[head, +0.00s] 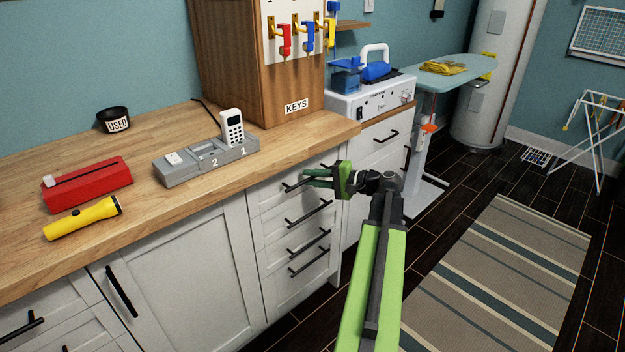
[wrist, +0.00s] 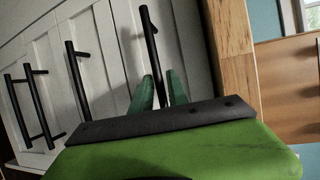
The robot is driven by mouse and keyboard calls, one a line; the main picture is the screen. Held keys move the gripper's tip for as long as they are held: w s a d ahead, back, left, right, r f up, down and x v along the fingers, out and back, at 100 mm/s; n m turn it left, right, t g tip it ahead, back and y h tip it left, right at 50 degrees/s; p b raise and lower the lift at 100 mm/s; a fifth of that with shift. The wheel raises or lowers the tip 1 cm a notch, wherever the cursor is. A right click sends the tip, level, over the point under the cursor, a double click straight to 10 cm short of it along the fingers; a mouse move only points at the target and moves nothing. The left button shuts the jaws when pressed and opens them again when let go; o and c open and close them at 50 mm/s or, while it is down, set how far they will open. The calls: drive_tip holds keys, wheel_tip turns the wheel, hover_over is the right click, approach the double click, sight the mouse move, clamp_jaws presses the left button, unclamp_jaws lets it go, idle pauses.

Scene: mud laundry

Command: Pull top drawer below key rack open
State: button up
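The key rack (head: 296,75) is a wooden cabinet with a KEYS label and colored keys, standing on the counter. Below it is a white stack of drawers; the top drawer (head: 270,196) looks closed. Its black bar handle (head: 292,187) shows in the head view beside my gripper (head: 308,178). In the wrist view the handle (wrist: 148,35) runs down between the two green fingertips of my gripper (wrist: 160,80). The fingers stand slightly apart with the bar between them, and I see a small gap. Part of the handle is hidden behind the fingers in the head view.
Lower drawer handles (head: 309,214) sit beneath the top one. The wooden counter (head: 120,158) edge overhangs the drawers. A white machine (head: 370,98) stands on a cabinet to the right, with an ironing board (head: 452,72) beyond. Floor with a striped rug (head: 500,265) is clear at right.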

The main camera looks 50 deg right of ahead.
clamp_jaws()
drive_tip(key=shift+a, duration=0.1)
idle(1.2)
